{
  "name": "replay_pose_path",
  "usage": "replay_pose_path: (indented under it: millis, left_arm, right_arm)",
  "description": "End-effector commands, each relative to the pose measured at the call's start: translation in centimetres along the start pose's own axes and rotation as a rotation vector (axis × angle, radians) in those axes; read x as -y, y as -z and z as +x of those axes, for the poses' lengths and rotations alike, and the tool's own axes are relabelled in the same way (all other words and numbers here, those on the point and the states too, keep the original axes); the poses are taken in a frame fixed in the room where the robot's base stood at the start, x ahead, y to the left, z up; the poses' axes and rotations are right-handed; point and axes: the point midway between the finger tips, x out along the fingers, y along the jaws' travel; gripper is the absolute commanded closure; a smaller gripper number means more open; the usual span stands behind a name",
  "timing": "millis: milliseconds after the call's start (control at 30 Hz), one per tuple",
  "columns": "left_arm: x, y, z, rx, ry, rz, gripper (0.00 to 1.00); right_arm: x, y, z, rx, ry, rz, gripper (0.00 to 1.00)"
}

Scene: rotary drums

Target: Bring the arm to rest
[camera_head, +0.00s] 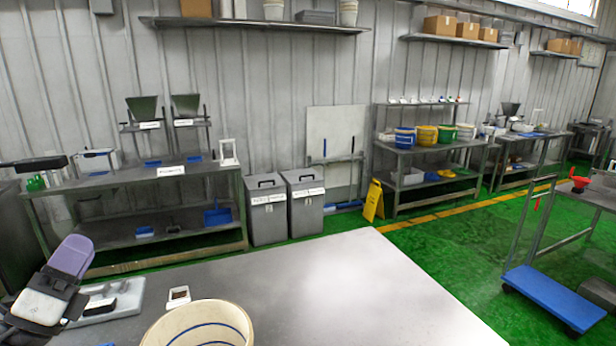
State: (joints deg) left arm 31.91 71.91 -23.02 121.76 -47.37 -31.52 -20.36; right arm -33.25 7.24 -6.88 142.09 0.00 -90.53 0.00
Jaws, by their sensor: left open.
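My left gripper (72,257) is at the lower left, over the left end of the grey table (330,275) in front of me. A purple rounded finger points up from its white and black body. Its other finger is not clearly visible. It is open, and I see nothing held in it. My right gripper is not in view.
A cream bucket (198,325) with blue lines stands at the table's front edge. A grey tray (125,300) lies beside my left gripper, and a small white-rimmed container (179,295) is behind the bucket. The table's middle and right are clear.

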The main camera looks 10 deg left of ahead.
Motion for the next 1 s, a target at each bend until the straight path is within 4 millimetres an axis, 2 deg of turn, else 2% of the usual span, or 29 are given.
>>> replay_pose_path:
  millis: [100, 200, 267, 333, 433, 567, 700, 800, 1000]
  left_arm:
    - [-1.7, -0.5, -1.3, 0.214, -0.148, -0.361, 0.09]
    - [-4.4, 1.0, -3.8, 0.385, -0.325, -0.657, 0.09]
    - [-6.3, 3.1, -6.2, 0.479, -0.464, -0.822, 0.09]
    - [-8.2, 6.6, -9.7, 0.567, -0.652, -0.986, 0.09]
    - [-9.6, 11.6, -14.5, 0.621, -0.898, -1.123, 0.09]
    - [-9.4, 18.2, -20.6, 0.61, -1.174, -1.267, 0.09]
    - [-7.4, 25.1, -27.7, 0.577, -1.422, -1.457, 0.09]
    - [-6.2, 28.3, -32.7, 0.625, -1.564, -1.537, 0.09]
    - [-4.3, 32.2, -40.8, 0.734, -1.793, -1.585, 0.09]
  right_arm:
    - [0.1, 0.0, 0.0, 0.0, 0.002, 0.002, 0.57]
    - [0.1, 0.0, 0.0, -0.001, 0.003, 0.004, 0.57]
    - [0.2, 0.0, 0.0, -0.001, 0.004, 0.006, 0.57]
    - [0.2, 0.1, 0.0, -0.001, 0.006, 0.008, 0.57]
    - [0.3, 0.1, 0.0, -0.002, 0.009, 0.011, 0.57]
    - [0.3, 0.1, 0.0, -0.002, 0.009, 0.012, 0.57]
    - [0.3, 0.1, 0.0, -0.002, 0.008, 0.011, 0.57]
    - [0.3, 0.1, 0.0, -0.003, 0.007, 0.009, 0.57]
    - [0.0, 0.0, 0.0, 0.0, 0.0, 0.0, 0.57]
